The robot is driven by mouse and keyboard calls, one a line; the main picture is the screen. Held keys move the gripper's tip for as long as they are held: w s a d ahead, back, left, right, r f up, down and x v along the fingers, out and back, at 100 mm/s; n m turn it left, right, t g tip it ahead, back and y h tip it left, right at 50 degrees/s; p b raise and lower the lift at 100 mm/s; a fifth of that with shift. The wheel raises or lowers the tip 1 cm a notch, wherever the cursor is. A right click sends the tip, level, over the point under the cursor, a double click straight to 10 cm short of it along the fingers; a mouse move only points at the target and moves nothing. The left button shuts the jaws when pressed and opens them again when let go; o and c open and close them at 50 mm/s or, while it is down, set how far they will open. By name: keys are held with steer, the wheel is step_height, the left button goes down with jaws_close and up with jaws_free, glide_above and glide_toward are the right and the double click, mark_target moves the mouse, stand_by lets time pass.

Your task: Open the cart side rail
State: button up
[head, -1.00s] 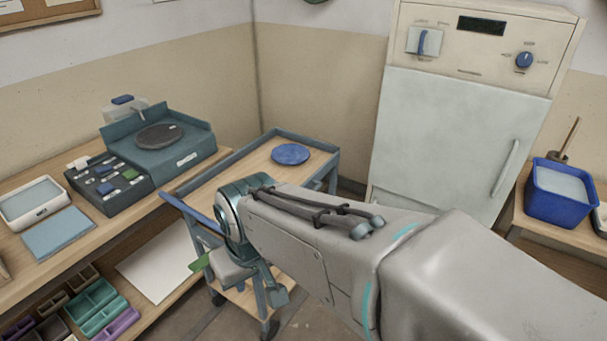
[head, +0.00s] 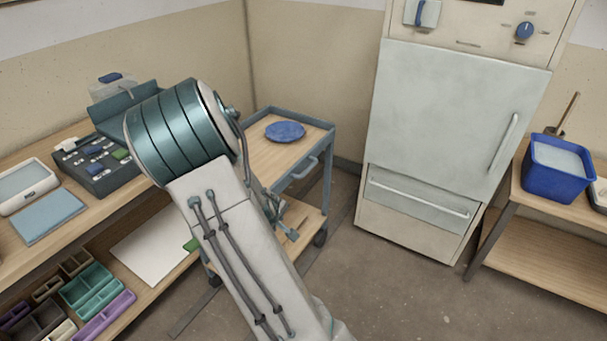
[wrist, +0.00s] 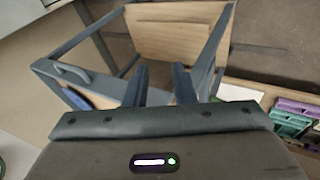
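The cart (head: 326,127) has a blue-grey frame, a raised edge around its wooden top and a lower shelf. It stands in the middle of the head view, its near left part hidden behind my arm. The side rail seen on that near side earlier is covered now, so I cannot tell its position. In the wrist view, the cart (wrist: 102,84) shows with its handle (wrist: 72,72) at left. My gripper (wrist: 160,84) is open, its two dark fingers apart at the cart's near edge. Nothing is clearly held between them. My arm hides most of the gripper in the head view.
A blue disc (head: 285,131) lies on the cart top. The left workbench (head: 88,216) holds a control box (head: 105,170) and has trays (head: 90,288) below. A kiln-like cabinet (head: 440,125) stands behind; a blue bucket (head: 553,170) is at right. Floor is clear in front of the cabinet.

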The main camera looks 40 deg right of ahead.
steer(key=w+d+f+n+t+h+b, duration=0.1)
steer(key=w+d+f+n+t+h, duration=0.15)
steer(key=d+n+h, duration=0.45)
steer(key=n+t, duration=0.3)
steer(key=n, duration=0.1)
glide_toward(304, 175)
steer(key=x, duration=1.2)
steer(key=shift+w+d, duration=0.1)
jaws_close()
